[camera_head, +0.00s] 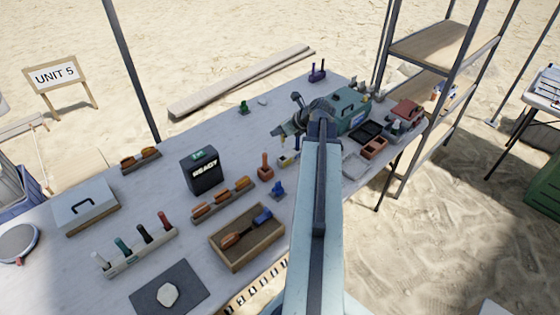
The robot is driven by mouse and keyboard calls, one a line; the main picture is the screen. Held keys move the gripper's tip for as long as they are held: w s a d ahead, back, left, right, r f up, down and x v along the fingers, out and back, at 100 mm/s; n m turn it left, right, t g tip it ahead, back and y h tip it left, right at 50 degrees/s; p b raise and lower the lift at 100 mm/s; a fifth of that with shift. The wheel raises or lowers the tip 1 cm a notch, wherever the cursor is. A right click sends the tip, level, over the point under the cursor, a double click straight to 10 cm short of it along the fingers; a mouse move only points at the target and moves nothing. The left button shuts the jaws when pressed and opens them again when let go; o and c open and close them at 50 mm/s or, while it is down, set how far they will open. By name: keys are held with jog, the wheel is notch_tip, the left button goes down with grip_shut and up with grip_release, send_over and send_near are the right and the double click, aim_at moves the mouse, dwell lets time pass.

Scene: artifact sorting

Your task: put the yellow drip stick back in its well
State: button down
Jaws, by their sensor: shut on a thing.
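My gripper (283,131) is over the middle of the table, at the far end of my pale blue arm. It is shut on the yellow drip stick (282,143), a thin yellowish shape just below the jaws, mostly hidden and small. The yellow well (286,161) is a small yellow block on the table, just below the gripper in the picture. Whether the stick's lower end touches the well cannot be told.
A red-brown holder (265,168) and a blue one (278,190) stand close by the yellow well. A wooden tray (246,260) with tools lies nearer. A black READY box (201,170) stands left. A teal case (348,112) is to the right.

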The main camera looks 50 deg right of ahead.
notch_tip(320, 180, down, 10)
jog(key=b, duration=0.8)
jog(key=shift+r, duration=0.4)
jog(key=shift+f, duration=0.15)
jog(key=c, duration=1.4)
grip_release()
jog(key=shift+o, duration=0.2)
